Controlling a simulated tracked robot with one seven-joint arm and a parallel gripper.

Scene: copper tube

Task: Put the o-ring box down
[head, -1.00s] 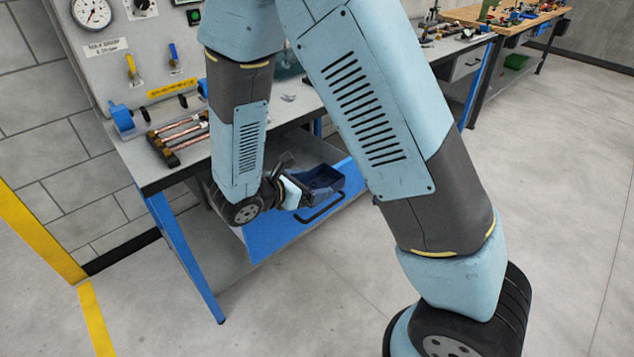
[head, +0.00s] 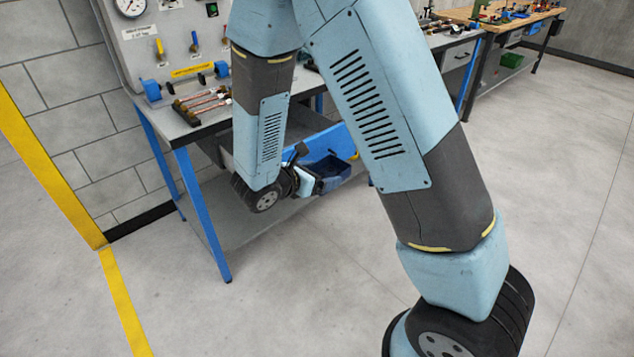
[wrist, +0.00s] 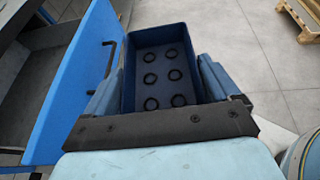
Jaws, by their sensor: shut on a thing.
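The o-ring box is a dark blue open tray (wrist: 126,70) in the wrist view, with several black o-rings (wrist: 150,78) lying in it. My gripper (wrist: 158,98) is shut on the box, with one finger on each side of it. In the head view the box (head: 333,170) is held in front of the workbench, beside the blue drawer front. My gripper (head: 312,180) shows there only partly, with my arm above it. The box looks roughly level and clear of any surface.
The blue drawer (wrist: 82,75) stands open left of the box in the wrist view. The workbench top (head: 190,122) holds copper tubes (head: 203,101) in a rack. A wooden pallet (wrist: 302,18) lies at the upper right of the wrist view. Bare floor (head: 300,290) lies before the bench.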

